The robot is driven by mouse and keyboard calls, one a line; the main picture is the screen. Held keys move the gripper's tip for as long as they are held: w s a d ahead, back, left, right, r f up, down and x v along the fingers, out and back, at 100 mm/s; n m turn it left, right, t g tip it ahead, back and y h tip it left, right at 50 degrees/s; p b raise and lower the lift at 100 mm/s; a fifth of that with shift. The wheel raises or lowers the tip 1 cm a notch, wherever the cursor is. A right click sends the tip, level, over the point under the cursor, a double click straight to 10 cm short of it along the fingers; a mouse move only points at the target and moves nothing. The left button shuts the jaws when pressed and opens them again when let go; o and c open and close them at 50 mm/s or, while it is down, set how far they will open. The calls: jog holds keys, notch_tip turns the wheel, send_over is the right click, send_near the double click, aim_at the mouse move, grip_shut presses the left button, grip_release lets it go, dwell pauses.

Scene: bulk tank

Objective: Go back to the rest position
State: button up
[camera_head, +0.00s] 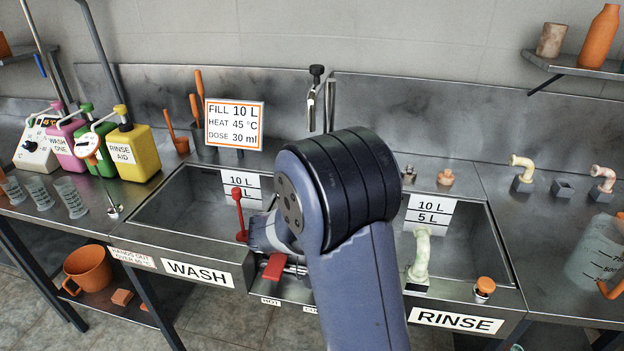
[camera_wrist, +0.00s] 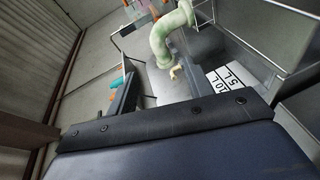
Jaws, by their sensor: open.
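My arm rises in the middle of the head view, over the divider between the wash basin (camera_head: 190,215) and the rinse basin (camera_head: 455,245). It hides part of both. A grey-blue part with a pale ring shows left of the arm's black joint, beside a red lever (camera_head: 238,212). My gripper's dark body (camera_wrist: 165,125) fills the bottom of the wrist view. I see nothing held, and its fingertips do not show clearly. A pale green pipe (camera_wrist: 172,42) stands beyond it in the wrist view. The pipe also shows in the head view (camera_head: 420,255), right of my arm.
A red handle (camera_head: 275,266) sits at the front edge, close to my arm. A tap (camera_head: 329,100) stands behind. Bottles, including a yellow one (camera_head: 135,153), and beakers stand at left. A large clear jug (camera_head: 597,252) is at right. An orange bucket (camera_head: 88,268) sits on the lower shelf.

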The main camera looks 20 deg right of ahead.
aim_at(422, 241)
jog(key=p+x, duration=0.1)
jog(key=x, duration=0.9)
jog(key=shift+d+r+p, duration=0.2)
jog(key=shift+r+p, duration=0.1)
jog(key=shift+p, duration=0.1)
jog(key=shift+a+r, duration=0.1)
jog(key=shift+r, duration=0.15)
jog(key=shift+s+r+p, duration=0.1)
jog(key=shift+p, duration=0.2)
